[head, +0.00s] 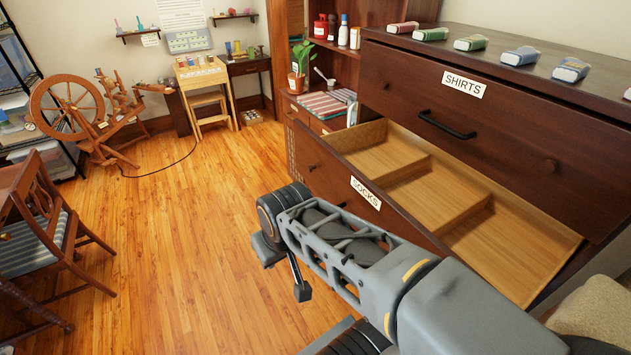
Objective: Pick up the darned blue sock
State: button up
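Several small rolled or folded bundles, possibly socks, lie in a row on the dark dresser top. Two are blue: one blue bundle (519,56) and another blue bundle (571,69) to its right. I cannot tell whether either is a darned sock. The drawer labelled SOCKS (365,193) is pulled open, and its visible wooden compartments look empty. My arm crosses the lower right in front of the drawer. A dark tip, probably part of my gripper (303,291), hangs below the arm's far end over the floor; its opening is not clear.
A red bundle (402,27) and two green bundles lie left of the blue ones. The SHIRTS drawer (455,110) is shut above the open drawer. A spinning wheel (70,108) and a chair (35,225) stand at left. The middle wooden floor (190,230) is clear.

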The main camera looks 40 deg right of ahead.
aim_at(571, 70)
jog(key=z, duration=0.5)
jog(key=k, duration=0.4)
jog(key=z, duration=0.65)
